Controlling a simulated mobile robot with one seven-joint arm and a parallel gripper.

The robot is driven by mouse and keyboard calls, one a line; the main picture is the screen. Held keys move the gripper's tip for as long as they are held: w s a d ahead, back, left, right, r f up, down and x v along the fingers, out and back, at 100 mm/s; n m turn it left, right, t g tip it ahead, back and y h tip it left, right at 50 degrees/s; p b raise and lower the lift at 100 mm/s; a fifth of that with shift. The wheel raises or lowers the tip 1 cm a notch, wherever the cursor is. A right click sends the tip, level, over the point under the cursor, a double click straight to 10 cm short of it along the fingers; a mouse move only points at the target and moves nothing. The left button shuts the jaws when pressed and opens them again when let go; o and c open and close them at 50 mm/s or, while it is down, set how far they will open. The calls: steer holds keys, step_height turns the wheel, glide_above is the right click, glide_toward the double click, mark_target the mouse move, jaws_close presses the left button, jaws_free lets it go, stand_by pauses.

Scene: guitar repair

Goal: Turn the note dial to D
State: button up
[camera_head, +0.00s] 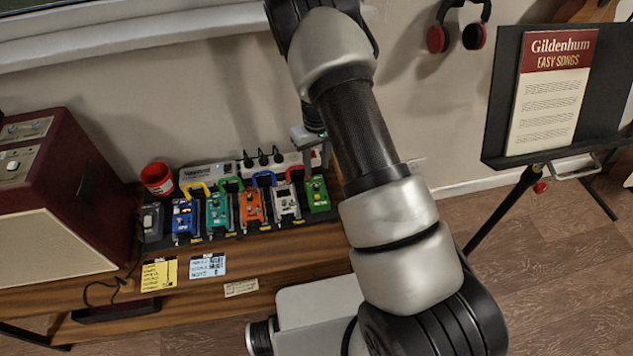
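No dial marked with notes can be made out at this size. Small knobs show on a row of pedals: a blue pedal (184,219), a teal pedal (219,213), an orange pedal (252,208), a light grey pedal (286,203) and a green pedal (317,195). They sit on a dark board on the wooden desk (222,272). My gripper (322,157) is above and just behind the green pedal at the row's right end. My arm partly hides it, and its finger gap is not clear. I see nothing held in it.
A dark red amplifier (85,190) stands at the left, beside a red cup (157,178). A power strip (275,162) with plugs lies behind the pedals. Yellow (159,274) and pale blue (207,265) notes lie in front. A music stand (500,100) is at the right.

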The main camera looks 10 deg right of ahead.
mark_target(317, 186)
step_height(317, 186, down, 9)
steer(key=shift+r+b, duration=0.1)
steer(key=shift+b, duration=0.25)
jaws_close()
